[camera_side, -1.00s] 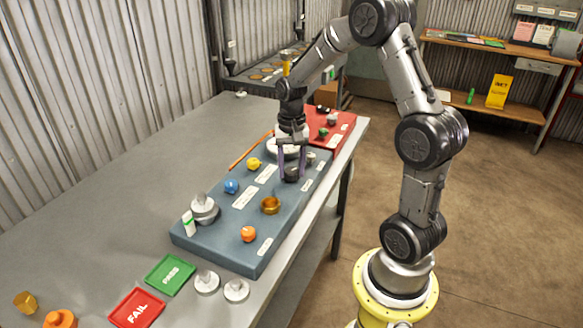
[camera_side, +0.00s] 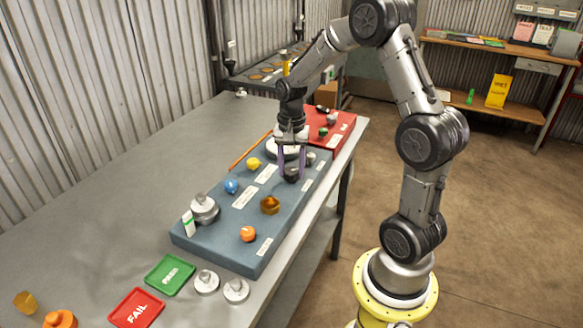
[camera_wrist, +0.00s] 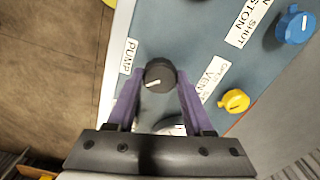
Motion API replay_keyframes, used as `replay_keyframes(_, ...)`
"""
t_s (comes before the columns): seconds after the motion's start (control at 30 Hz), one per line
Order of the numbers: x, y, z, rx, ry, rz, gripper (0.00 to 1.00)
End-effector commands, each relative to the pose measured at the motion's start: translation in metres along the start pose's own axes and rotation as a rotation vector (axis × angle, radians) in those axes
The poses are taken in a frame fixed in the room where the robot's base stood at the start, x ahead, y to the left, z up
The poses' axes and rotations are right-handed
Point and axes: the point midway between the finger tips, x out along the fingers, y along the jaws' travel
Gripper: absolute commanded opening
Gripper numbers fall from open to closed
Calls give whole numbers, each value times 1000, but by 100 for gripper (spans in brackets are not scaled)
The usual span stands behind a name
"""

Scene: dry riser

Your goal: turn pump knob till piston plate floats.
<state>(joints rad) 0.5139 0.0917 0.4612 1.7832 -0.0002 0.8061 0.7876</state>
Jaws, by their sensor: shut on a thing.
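The black pump knob (camera_wrist: 159,75) has a white pointer line and sits beside the PUMP label (camera_wrist: 129,56) in the wrist view. My gripper (camera_wrist: 158,88) is shut on it, with one purple finger on each side. In the side view my gripper (camera_side: 291,170) is at the far right part of the blue-grey panel (camera_side: 215,242), the knob low between its fingers. A grey round stacked plate (camera_side: 204,209), seemingly the piston plate, stands at the panel's near left beside a white-and-green marker (camera_side: 189,223). I cannot tell whether it floats.
Blue (camera_side: 231,186), yellow (camera_side: 253,164) and orange (camera_side: 248,234) knobs and a brass piece (camera_side: 270,205) stand on the panel. A white round part (camera_side: 283,153) is close behind my gripper. Two loose weights (camera_side: 207,282) lie near green and red trays (camera_side: 170,275).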

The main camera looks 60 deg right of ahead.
Motion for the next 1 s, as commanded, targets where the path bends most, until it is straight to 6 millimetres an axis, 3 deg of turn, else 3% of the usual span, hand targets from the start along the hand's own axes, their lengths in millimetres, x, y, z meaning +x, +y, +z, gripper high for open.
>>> replay_keyframes(0.03, -2, 0, 0, -1, 2, -2, 55)
replay_keyframes(0.2, -2, 0, 0, -1, 2, -2, 82)
replay_keyframes(0.57, -6, -1, 0, -1, 2, -2, 82)
replay_keyframes(0.77, -36, -1, -1, -1, 5, -5, 82)
replay_keyframes(1.0, -89, -1, -1, -1, 5, -5, 82)
